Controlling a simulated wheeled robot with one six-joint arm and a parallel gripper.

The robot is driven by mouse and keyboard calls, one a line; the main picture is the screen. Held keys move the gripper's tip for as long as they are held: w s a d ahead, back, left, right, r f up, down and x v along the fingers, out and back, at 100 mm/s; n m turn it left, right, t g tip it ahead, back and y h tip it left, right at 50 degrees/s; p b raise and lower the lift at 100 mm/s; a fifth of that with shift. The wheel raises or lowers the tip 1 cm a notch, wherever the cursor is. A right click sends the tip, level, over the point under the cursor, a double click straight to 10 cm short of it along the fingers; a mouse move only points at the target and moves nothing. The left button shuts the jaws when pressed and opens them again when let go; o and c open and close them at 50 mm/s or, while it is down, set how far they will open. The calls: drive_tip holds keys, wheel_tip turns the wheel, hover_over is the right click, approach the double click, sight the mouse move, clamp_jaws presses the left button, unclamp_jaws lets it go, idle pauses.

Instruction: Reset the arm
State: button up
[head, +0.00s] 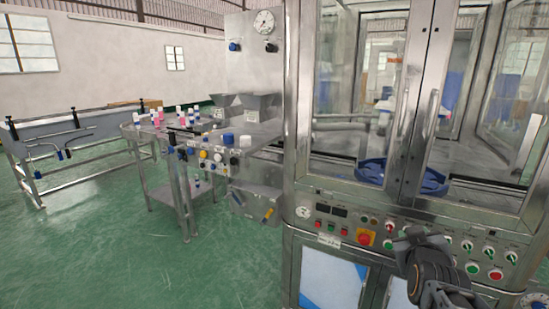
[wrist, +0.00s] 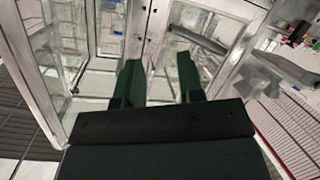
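My gripper (wrist: 160,80) shows in the wrist view with its two dark green fingers apart. Nothing is between them. Beyond the fingers are the framed glass doors of the crimping machine (wrist: 85,75). In the head view, a dark part of my arm is at the lower right, in front of the machine's control panel (head: 335,222). My fingertips cannot be made out in the head view.
The machine's glass doors (head: 400,100) stand at the right, with a blue round part (head: 372,170) behind them. A metal worktable (head: 165,130) with several small bottles (head: 195,113) stands left of it. A conveyor frame (head: 75,140) is at the far left. Green floor (head: 120,255) is clear in front.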

drive_tip(key=s+a+f+g+y+p, duration=0.2)
drive_tip(key=s+a+g+p, duration=0.2)
drive_tip(key=a, duration=0.3)
drive_tip(key=s+a+f+g+y+p, duration=0.2)
drive_tip(key=s+a+g+y+p, duration=0.1)
drive_tip(key=s+a+g, duration=0.3)
drive_tip(key=shift+s+a+f+y+p, duration=0.15)
drive_tip(key=shift+s+a+y+p, duration=0.15)
drive_tip(key=shift+s+a+p, duration=0.5)
drive_tip(key=shift+w+a, duration=0.1)
drive_tip(key=shift+w, duration=0.05)
